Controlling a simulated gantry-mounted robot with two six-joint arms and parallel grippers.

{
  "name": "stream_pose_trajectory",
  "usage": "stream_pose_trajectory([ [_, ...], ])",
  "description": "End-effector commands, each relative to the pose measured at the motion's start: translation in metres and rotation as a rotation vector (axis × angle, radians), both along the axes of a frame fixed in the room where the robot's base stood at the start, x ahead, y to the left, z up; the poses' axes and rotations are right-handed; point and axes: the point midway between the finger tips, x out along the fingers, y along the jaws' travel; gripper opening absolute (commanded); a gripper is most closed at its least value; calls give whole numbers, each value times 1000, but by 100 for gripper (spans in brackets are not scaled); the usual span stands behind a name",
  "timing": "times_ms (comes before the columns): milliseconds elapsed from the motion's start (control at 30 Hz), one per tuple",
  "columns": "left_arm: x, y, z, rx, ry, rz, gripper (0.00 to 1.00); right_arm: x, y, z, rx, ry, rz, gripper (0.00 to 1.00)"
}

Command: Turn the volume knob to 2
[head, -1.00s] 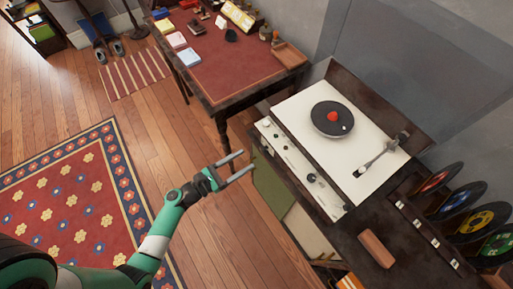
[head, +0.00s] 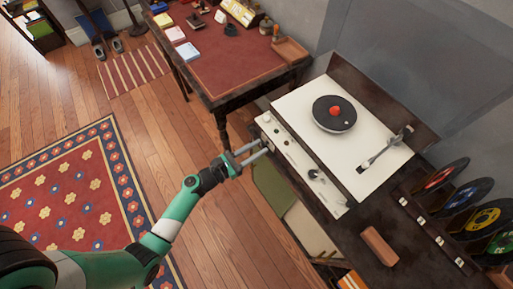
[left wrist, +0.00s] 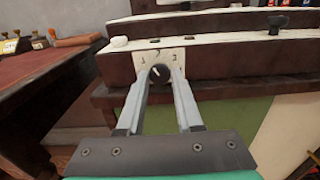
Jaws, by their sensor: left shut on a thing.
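The volume knob (left wrist: 160,74) is a small black dial on the pale front panel of the record player (head: 300,163). In the left wrist view the numbers 1 and 3 show above it on either side. A mark between them is too small to read. The knob's white pointer line seems to lean up and left, toward the 1. My left gripper (head: 265,147) is at the panel's left part in the head view. Its two fingers are on either side of the knob, shut on it, in the left wrist view (left wrist: 160,82). My right gripper is not in view.
The turntable carries a black record (head: 333,114) with a red centre and a tonearm (head: 385,148). Another black knob (left wrist: 277,23) sits farther right on the panel. A red-topped desk (head: 225,60) stands to the left. Open floor lies below my left arm.

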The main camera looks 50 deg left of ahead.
Motion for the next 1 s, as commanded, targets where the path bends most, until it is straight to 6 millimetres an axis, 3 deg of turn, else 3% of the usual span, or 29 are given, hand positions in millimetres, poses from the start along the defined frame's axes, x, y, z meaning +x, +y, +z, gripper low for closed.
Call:
stream_pose_trajectory([
  [467,0,0,-1,65,-10,-1,0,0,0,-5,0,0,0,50],
  [1000,0,1,-1,400,-49,0,0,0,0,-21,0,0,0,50],
])
